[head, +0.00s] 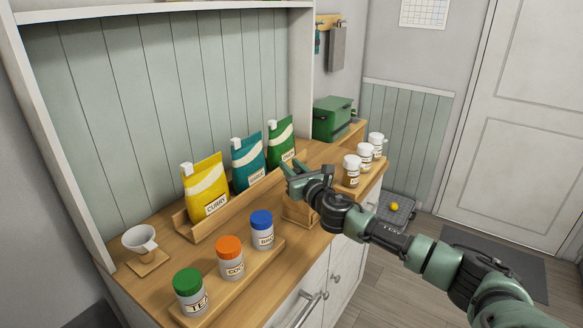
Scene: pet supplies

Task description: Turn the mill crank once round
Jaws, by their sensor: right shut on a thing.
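The mill (297,211) is a small wooden box on the counter, right of the middle, mostly hidden behind my right gripper. My right gripper (291,180) is directly above the mill and shut at its crank. The crank itself is hidden by the fingers and wrist, so I cannot tell its angle. My right arm comes in from the lower right. My left gripper is not in view.
Yellow (206,188), teal (248,161) and green (282,141) pouches stand in a wooden rack behind. Jars with green (190,292), orange (230,258) and blue (262,230) lids stand in front. White-lidded jars (352,171) are right.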

